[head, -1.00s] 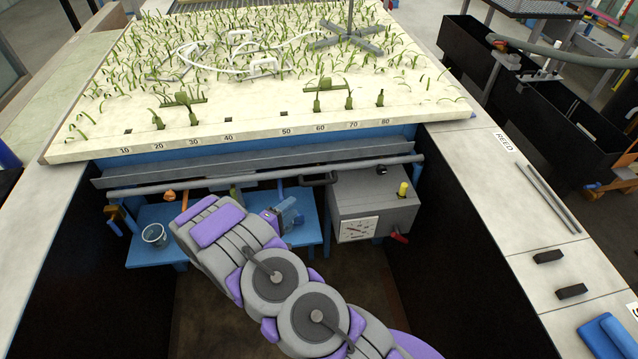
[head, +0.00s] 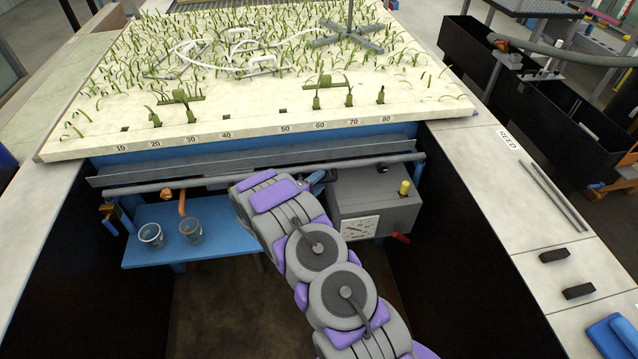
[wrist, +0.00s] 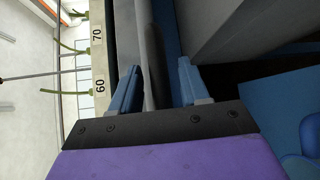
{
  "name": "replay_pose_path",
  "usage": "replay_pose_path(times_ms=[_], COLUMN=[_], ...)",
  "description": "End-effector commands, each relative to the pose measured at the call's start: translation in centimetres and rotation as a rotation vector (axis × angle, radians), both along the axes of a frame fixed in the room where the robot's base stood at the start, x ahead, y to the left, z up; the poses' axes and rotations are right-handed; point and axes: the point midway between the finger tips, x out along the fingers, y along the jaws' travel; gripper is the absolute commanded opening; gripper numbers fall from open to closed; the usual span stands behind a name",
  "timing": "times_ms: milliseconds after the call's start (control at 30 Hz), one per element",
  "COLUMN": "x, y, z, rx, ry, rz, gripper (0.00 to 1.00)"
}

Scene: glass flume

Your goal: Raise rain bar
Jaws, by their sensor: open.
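A long grey bar (head: 150,187) runs level across the front of the planted bed, below a grey gutter-like strip; I take it for the rain bar. My gripper (head: 318,180) is at this bar, just left of the grey box, and my arm hides much of it in the head view. In the wrist view my gripper (wrist: 157,90) has its two blue fingers apart. A dark grey piece lies between them; I cannot tell whether it is the bar or a handle, or whether the fingers touch it.
The grey box (head: 372,206) with a dial, yellow knob and red lever stands close right of my gripper. The bed's numbered edge (head: 255,132) overhangs above. Dark walls flank the pit.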

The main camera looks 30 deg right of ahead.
Motion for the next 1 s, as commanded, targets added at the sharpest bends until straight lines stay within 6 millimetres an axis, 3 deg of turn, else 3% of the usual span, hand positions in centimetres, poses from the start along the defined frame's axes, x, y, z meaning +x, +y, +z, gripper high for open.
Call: replay_pose_path(times_ms=[400, 867, 1000], x=[0.31, 0.29, 0.29], y=[-0.70, -0.69, -0.69], z=[-0.16, -0.24, -0.27], rx=[0.000, 0.002, 0.002], ry=[0.001, 0.003, 0.003], rz=[0.000, 0.000, 0.000], gripper=[0.45, 0.01, 0.00])
